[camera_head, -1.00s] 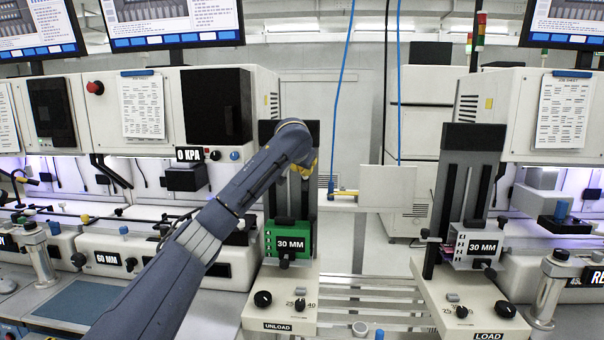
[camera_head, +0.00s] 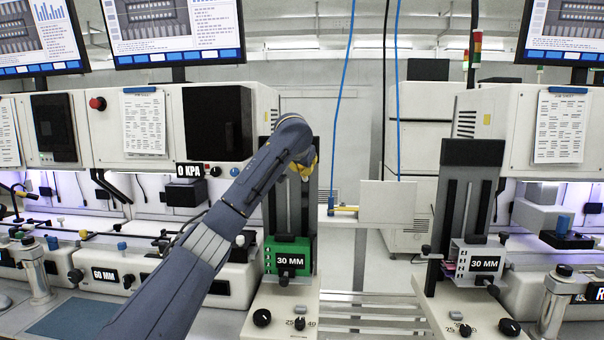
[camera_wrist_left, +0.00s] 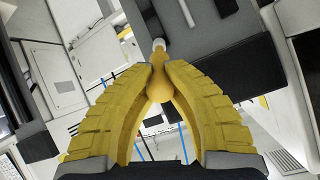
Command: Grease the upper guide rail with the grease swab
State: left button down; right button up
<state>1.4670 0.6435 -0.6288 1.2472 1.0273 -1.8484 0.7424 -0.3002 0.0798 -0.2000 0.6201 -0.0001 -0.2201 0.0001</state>
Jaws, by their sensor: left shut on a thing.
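My left gripper (camera_head: 303,168) has yellow fingers and is in front of the upper part of the dark upright with vertical slots (camera_head: 282,205) on the unload unit. In the left wrist view the gripper (camera_wrist_left: 158,72) is shut on the grease swab (camera_wrist_left: 160,88), an orange bulb-shaped handle with a pale tip pointing away from me. A dark block (camera_wrist_left: 190,22) lies close beyond the tip; I cannot tell whether they touch. The swab is not clear in the head view. I cannot tell which part is the upper guide rail. My right gripper is not in view.
A green 30 MM carrier (camera_head: 270,254) sits low on the unload upright. A second slotted upright (camera_head: 470,195) with a white 30 MM carrier (camera_head: 458,262) stands at right. Between them are a grey panel (camera_head: 388,203), hanging blue cables (camera_head: 338,110) and open floor.

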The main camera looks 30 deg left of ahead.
pick_arm(q)
jog(key=shift+f, duration=0.1)
jog(key=shift+f, duration=5.85)
jog(key=shift+r, duration=6)
jog(key=shift+s+d, duration=0.4)
jog(key=shift+s, duration=0.5)
jog(key=shift+s+d, duration=0.45)
jog(key=shift+s, duration=0.4)
jog(key=shift+s+d, duration=0.4)
jog(key=shift+s, duration=0.5)
jog(key=shift+s+d, duration=0.35)
jog(key=shift+s, duration=0.35)
jog(key=shift+s+d, duration=0.35)
jog(key=shift+s, duration=0.3)
jog(key=shift+w+a+f, duration=0.1)
